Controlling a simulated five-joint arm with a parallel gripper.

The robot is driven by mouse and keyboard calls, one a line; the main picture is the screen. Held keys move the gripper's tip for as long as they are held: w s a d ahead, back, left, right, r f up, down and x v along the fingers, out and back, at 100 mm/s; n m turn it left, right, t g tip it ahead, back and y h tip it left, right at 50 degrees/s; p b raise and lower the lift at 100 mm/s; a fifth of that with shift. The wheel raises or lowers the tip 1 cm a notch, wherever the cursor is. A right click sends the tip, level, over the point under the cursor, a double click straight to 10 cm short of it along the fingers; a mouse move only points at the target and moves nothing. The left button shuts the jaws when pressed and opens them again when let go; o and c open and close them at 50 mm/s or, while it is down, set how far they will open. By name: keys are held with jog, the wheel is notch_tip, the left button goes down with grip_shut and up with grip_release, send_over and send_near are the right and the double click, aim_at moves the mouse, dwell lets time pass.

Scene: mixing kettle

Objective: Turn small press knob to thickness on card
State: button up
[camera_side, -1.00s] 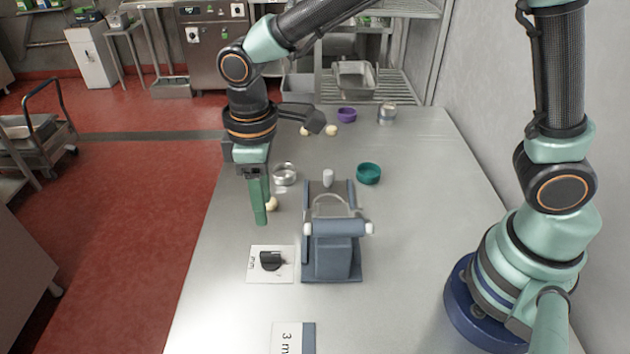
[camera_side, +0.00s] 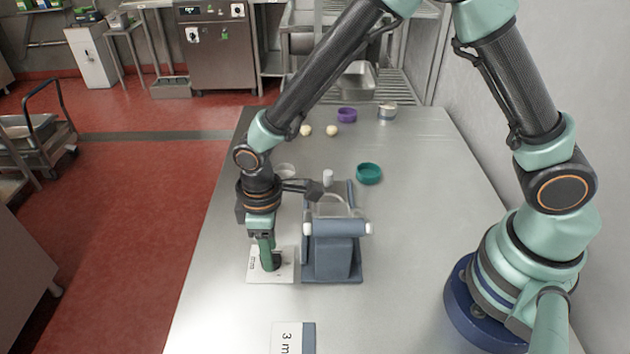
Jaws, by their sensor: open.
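The small press knob (camera_side: 277,262) is a black knob on a white plate (camera_side: 285,275) to the left of the grey-blue press (camera_side: 333,255). My gripper (camera_side: 267,262) points down at the knob, its green fingers in front of most of it. The fingers are open. I cannot tell whether they touch the knob, and its pointing direction is hidden. The card (camera_side: 286,338) lies at the bottom of the view and reads "3 m" before the writing is cut off.
The press stands close on the gripper's right. The table's left edge is near.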

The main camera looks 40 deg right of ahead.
jog(key=shift+c, duration=0.3)
grip_shut()
jog(key=shift+n, duration=0.3)
jog(key=n, duration=0.5)
jog(key=shift+n, duration=0.3)
jog(key=n, duration=0.5)
jog(key=shift+n, duration=0.3)
jog(key=shift+o, duration=0.3)
grip_release()
